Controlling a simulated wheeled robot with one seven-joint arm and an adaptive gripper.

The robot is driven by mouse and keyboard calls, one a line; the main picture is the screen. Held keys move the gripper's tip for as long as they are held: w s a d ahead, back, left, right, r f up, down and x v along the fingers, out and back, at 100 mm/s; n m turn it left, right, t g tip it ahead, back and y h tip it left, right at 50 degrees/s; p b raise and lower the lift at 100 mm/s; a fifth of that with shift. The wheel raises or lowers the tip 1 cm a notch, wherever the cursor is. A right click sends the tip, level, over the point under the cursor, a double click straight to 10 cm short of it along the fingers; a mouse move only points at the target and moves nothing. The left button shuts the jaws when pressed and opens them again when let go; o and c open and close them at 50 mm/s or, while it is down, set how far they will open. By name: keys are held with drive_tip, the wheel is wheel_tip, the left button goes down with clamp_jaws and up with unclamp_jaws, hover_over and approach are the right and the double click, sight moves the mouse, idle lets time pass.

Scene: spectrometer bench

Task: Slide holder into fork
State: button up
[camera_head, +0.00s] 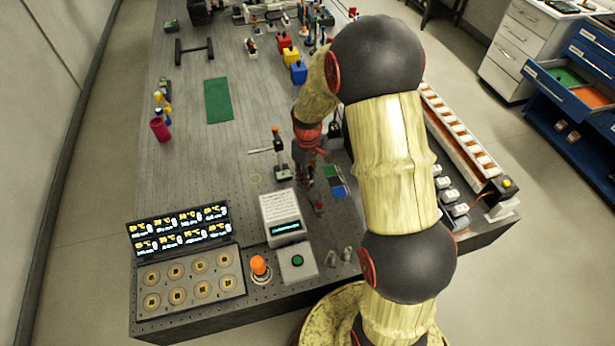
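My arm reaches over the bench (185,100) from the right, and its wrist bends down near the bench's middle. My gripper (308,178) is a small dark and red shape pointing down there; its fingers are too small and dark to tell whether they are open or hold something. Just left of it stands a dark post (279,158) with an orange top and a thin rod pointing left. I cannot tell for certain which piece is the holder and which is the fork. My arm hides part of the bench behind it.
In front are a white box with a display (283,222), a box with a green button (297,262), an orange knob (258,266) and a panel of round sockets (190,281). Blue drawers (570,98) stand open at the right.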

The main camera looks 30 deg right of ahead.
drive_tip(key=shift+f, duration=0.1)
clamp_jaws()
drive_tip(key=shift+s, duration=0.15)
